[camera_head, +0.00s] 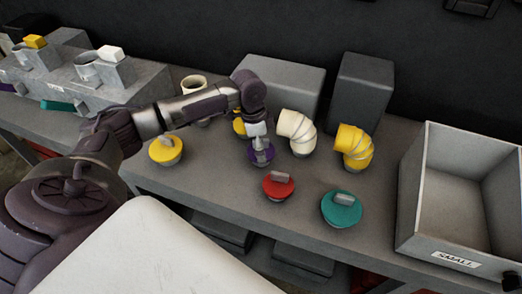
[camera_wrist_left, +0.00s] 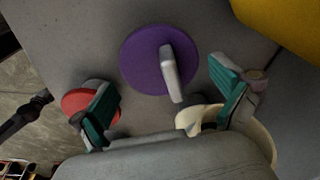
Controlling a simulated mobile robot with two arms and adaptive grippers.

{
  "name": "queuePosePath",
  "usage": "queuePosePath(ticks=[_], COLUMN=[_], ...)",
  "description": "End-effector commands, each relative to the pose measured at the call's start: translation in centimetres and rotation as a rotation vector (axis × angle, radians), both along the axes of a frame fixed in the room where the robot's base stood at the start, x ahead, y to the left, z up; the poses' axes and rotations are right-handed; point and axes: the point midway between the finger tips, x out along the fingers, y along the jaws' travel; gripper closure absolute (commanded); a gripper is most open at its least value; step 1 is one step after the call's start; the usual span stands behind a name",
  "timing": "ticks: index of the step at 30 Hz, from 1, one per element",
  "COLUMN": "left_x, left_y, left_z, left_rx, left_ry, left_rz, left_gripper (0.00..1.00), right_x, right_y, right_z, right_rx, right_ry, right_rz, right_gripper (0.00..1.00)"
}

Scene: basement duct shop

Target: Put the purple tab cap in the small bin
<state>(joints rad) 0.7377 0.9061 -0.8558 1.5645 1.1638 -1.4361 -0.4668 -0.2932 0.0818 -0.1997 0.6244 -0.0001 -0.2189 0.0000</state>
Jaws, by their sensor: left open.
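The purple tab cap (camera_head: 261,157) sits on the grey bench in the head view, a round disc with an upright grey tab. In the left wrist view the purple tab cap (camera_wrist_left: 150,62) lies beyond and between my fingertips, its tab facing the jaws. My left gripper (camera_head: 258,138) is open just above the cap, and its two teal-padded fingers (camera_wrist_left: 163,92) are apart with nothing between them that I can see gripped. The small bin (camera_head: 452,243), a grey open box labelled SMALL, stands at the right and looks empty. My right gripper is not in view.
A red tab cap (camera_head: 278,186) and a teal one (camera_head: 341,209) lie right of the purple cap. A yellow cap (camera_head: 165,150) lies left. Cream (camera_head: 297,132) and yellow (camera_head: 355,147) elbows stand behind, before grey blocks (camera_head: 361,92). Bench is clear between teal cap and bin.

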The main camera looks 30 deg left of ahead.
Motion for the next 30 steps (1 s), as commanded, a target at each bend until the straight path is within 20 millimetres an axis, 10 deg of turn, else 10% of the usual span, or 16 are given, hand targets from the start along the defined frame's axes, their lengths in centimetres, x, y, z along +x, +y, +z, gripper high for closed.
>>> queuePosePath(ticks=[14,23,30], left_x=[0.2,0.2,0.2], left_y=[-0.3,-0.2,-0.2], left_z=[-2.6,-2.6,-2.4], left_rx=[0.0,0.0,0.0], left_ry=[-0.002,-0.002,-0.002], left_rz=[-0.002,-0.001,-0.001], left_gripper=[0.02,0.52,0.52], right_x=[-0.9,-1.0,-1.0], right_y=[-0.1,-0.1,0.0], right_z=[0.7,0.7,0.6], right_rx=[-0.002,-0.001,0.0], right_ry=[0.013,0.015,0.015], right_rz=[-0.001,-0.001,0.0], right_gripper=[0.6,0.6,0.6])
